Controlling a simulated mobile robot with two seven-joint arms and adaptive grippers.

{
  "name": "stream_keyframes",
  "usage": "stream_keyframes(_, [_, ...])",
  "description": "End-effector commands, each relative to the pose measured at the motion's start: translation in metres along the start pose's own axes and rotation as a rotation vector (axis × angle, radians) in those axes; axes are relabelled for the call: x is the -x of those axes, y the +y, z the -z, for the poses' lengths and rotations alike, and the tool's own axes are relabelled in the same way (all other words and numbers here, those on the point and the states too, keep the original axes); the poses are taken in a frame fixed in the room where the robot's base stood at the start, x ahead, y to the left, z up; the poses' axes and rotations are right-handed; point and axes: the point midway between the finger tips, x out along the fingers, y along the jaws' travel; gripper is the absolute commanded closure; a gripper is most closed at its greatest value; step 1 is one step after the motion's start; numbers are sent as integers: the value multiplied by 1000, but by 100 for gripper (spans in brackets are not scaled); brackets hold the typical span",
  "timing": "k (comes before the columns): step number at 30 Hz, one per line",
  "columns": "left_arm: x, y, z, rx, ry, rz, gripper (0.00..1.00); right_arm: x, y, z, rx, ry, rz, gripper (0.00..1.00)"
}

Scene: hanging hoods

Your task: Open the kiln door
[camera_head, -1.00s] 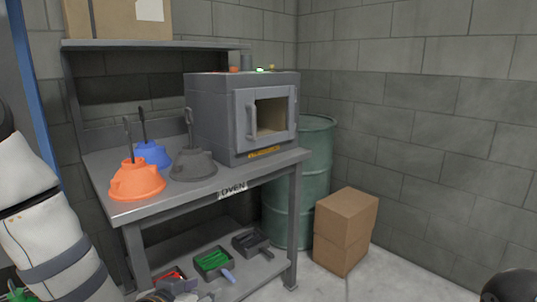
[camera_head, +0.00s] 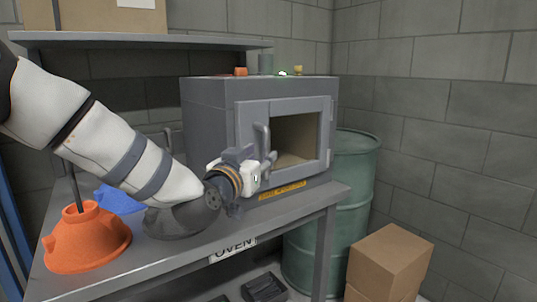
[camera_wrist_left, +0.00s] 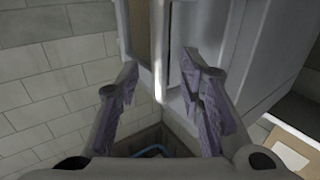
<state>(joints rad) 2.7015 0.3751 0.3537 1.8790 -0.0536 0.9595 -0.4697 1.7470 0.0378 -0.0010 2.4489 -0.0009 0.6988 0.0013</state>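The kiln (camera_head: 210,112) is a grey box on the metal bench, and its front door (camera_head: 285,107) looks shut. The door has a window onto a tan inside and an upright grey handle (camera_head: 262,136) on its left side. My left gripper (camera_head: 260,163) is at the lower part of the handle. In the left wrist view my left gripper (camera_wrist_left: 160,84) is open, with a pale upright bar (camera_wrist_left: 158,50), which looks like the handle, between the lines of its fingers. I cannot tell whether they touch it. My right gripper is out of view.
An orange hood (camera_head: 88,240), a blue hood (camera_head: 118,200) and a dark grey hood (camera_head: 170,222) stand on the bench (camera_head: 150,268) left of the kiln, partly under my left arm. A green drum (camera_head: 352,180) and a cardboard box (camera_head: 392,262) stand to the right.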

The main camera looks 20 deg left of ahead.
Motion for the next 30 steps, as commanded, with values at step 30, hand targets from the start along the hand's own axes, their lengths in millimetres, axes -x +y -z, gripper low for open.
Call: stream_keyframes(30, [-45, 1, 0, 0, -1, 1, 100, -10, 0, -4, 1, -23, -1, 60])
